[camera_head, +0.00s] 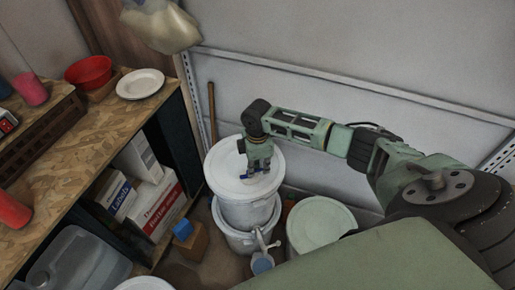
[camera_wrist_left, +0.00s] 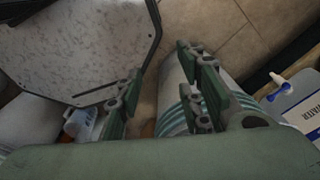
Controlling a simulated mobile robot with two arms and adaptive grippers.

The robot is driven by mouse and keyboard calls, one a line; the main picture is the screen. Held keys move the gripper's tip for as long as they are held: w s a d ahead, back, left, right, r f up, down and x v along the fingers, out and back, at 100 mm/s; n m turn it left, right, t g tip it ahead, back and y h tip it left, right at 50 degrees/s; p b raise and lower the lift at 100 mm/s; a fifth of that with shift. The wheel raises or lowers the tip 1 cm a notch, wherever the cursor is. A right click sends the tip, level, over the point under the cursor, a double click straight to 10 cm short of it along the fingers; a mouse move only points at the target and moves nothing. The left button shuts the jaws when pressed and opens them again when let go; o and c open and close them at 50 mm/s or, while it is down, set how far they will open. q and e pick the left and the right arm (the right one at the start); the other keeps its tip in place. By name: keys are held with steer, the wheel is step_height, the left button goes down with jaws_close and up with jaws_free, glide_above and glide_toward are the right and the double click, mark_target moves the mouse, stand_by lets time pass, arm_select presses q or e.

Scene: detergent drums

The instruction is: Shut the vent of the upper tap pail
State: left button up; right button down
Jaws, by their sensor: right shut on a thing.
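The upper tap pail (camera_head: 247,212) is white with a white lid and stands on a second white pail (camera_head: 232,240). A small blue vent (camera_head: 247,175) shows on the lid, partly hidden by my right gripper. My right gripper (camera_head: 257,170) points down over the lid and is shut on the blue vent. Whether the vent is open or closed cannot be told. A pale tap (camera_head: 265,243) shows low at the front of the stack. My left gripper (camera_wrist_left: 163,68) shows only in the left wrist view, with its fingers apart and nothing between them.
Another pale lidded drum (camera_head: 320,222) stands right of the stack. A wooden bench (camera_head: 75,158) with a red bowl (camera_head: 89,71) and a white plate (camera_head: 140,83) runs along the left. Boxes (camera_head: 155,205) stand below it. A wall closes the back.

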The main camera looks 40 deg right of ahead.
steer(key=shift+w+d+r+n, duration=0.15)
steer(key=shift+w+n, duration=0.2)
steer(key=shift+n, duration=0.55)
steer(key=shift+w+r, duration=0.1)
steer(key=c, duration=1.9)
jaws_free()
steer(key=shift+o, duration=0.2)
steer(key=shift+f, duration=0.2)
step_height(320, 180, up, 12)
